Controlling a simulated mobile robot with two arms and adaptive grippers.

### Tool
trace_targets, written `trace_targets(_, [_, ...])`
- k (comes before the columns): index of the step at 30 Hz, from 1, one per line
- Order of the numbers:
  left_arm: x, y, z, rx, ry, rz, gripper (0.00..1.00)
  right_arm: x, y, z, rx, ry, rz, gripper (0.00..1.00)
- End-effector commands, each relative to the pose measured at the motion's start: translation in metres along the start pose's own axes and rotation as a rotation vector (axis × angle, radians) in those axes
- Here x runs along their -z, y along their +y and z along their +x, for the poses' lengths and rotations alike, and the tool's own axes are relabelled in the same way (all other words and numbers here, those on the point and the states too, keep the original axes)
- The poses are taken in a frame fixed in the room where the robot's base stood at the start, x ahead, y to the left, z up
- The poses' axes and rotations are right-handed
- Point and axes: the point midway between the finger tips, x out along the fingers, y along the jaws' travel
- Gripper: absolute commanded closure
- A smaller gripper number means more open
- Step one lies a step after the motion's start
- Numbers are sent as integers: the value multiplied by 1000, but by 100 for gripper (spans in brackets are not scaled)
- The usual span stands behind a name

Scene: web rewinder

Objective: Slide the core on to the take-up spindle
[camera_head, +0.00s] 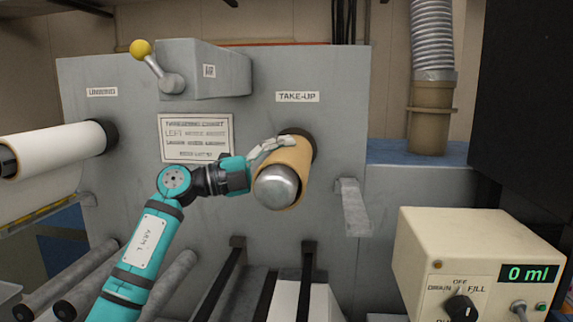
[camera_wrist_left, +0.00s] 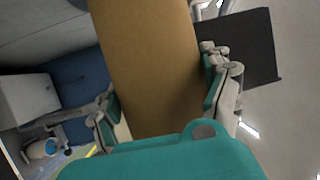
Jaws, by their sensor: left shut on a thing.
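The brown core (camera_head: 293,163) is around the take-up spindle under the TAKE-UP label. The spindle's rounded metal end (camera_head: 277,187) sticks out of the core's near end. The core's far end is close to the dark flange (camera_head: 309,139) on the panel; whether they touch I cannot tell. My left gripper (camera_head: 272,150) reaches in from the left and is shut on the core. In the left wrist view the core (camera_wrist_left: 148,65) lies between its two fingers (camera_wrist_left: 165,105). My right gripper is not in view.
A white roll (camera_head: 55,148) sits on the unwind spindle at the left. A yellow-knobbed lever (camera_head: 141,50) is above. A metal bracket (camera_head: 353,207) juts out right of the core. A beige control box (camera_head: 470,265) reading 0 ml stands at the lower right. Rollers (camera_head: 75,290) lie below left.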

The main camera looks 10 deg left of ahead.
Motion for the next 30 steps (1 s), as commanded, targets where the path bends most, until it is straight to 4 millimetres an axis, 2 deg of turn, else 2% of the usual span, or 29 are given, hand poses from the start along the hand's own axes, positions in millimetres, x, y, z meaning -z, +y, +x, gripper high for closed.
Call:
trace_targets(5, [0,0,0,1,-1,-1,59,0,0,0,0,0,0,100])
trace_targets(6, [0,0,0,1,-1,-1,14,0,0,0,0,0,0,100])
trace_targets(9, [0,0,0,1,-1,-1,1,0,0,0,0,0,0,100])
trace_targets(20, [-1,1,-5,-1,-2,-1,0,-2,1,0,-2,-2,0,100])
trace_targets(23, [-2,1,-17,-1,-4,-1,0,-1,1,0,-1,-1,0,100])
trace_targets(30, [-2,2,-68,-3,-6,0,0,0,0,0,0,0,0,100])
